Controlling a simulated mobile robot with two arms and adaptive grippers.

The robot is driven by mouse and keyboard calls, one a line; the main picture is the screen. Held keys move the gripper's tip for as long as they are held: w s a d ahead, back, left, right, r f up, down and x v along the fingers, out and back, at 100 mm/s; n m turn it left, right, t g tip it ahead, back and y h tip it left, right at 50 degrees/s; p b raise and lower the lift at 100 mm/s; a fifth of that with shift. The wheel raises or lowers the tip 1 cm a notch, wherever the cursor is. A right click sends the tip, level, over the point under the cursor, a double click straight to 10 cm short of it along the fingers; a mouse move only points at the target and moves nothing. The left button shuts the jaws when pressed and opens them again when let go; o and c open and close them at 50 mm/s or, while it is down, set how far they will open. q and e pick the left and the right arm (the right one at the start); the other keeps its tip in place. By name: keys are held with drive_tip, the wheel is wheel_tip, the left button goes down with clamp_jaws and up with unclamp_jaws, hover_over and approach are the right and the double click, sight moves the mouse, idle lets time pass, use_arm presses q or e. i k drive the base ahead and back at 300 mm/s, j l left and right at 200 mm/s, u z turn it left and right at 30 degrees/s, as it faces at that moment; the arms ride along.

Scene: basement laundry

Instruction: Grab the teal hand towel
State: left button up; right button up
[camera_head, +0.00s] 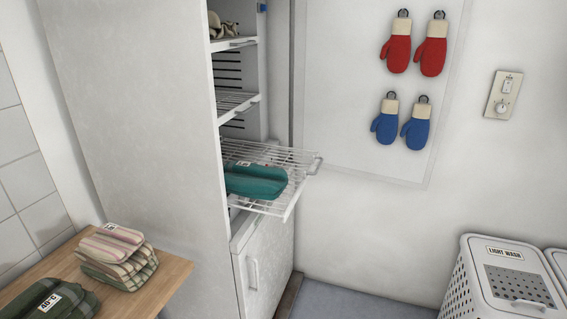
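The teal hand towel (256,180) lies folded on a white wire shelf (294,199) that is pulled out of the tall white drying cabinet (150,110). A small white label shows at the towel's top edge. The cabinet's side panel hides what lies to the left of the towel's left end. Neither of my grippers shows in the head view.
A wooden table (172,272) at the lower left holds a stack of striped and plaid cloths (118,256) and a dark green plaid cloth (48,299). A white laundry basket (505,280) stands at the lower right. Red mittens (397,53) and blue mittens (386,127) hang on the wall.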

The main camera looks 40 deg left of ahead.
sight(249, 180)
drive_tip(key=i+u, duration=0.4)
drive_tip(key=i+l+u, duration=0.25)
drive_tip(key=u, duration=0.2)
drive_tip(key=i+l+u, duration=0.4)
drive_tip(key=i+j, duration=0.05)
